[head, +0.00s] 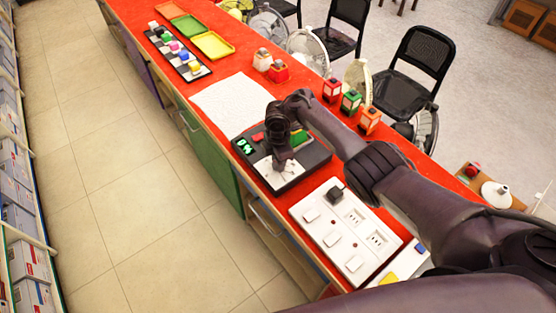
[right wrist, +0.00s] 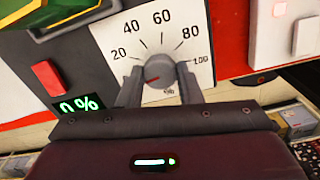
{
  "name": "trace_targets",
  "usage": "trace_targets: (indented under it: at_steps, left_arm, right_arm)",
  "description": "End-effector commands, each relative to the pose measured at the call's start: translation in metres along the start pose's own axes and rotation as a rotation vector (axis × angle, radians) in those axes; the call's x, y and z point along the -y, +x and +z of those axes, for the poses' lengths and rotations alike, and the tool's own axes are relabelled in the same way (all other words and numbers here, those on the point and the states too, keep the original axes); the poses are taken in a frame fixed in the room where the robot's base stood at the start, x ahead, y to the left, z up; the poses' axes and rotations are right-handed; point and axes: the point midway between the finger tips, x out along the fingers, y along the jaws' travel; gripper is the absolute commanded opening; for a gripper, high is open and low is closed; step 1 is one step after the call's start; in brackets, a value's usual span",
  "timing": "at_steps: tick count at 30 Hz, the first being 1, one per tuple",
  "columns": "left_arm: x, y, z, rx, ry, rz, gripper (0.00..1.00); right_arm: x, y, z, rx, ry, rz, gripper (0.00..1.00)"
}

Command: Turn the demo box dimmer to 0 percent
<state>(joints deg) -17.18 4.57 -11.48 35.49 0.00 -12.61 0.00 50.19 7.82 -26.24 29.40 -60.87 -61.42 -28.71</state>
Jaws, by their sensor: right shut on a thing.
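The demo box (head: 316,158) is a dark box on the red counter, with a white dial plate (head: 285,175). In the right wrist view the dial plate (right wrist: 105,38) shows 20, 40, 60, 80 and 100 around a grey dimmer knob (right wrist: 160,70). My right gripper (head: 282,163) reaches down onto the dial. Its fingers (right wrist: 161,84) are shut on the knob, one on each side. The knob's red mark points left and slightly down, below the 20. The green display (right wrist: 80,104) reads 0 %, its lower edge partly hidden. My left gripper is not in view.
A red button (right wrist: 47,76) sits beside the display. A white socket and switch panel (head: 345,232) lies near the box. A white cloth (head: 228,103), small coloured lamps (head: 350,100) and trays (head: 212,45) are farther along the counter.

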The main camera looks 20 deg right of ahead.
Motion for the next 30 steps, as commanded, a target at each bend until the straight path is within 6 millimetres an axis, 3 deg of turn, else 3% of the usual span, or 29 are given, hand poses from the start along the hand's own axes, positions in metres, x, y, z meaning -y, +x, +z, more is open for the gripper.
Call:
trace_targets:
  at_steps: [7, 8, 12, 22, 30]
  left_arm:
    - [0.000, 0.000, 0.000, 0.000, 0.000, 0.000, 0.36]
    - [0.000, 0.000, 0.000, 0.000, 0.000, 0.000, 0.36]
    - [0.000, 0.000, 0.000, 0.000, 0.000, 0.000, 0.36]
    - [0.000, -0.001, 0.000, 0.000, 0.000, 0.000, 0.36]
    - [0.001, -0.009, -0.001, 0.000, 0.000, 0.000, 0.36]
  right_arm:
    - [0.000, -0.001, 0.001, 0.001, -0.003, 0.001, 0.09]
    - [0.000, -0.001, 0.001, 0.001, -0.003, 0.001, 0.36]
    - [0.000, -0.001, 0.000, 0.001, -0.002, 0.001, 0.54]
    - [-0.001, -0.004, 0.000, 0.000, -0.001, 0.001, 0.54]
    - [-0.002, -0.047, 0.001, 0.000, -0.002, 0.004, 0.54]
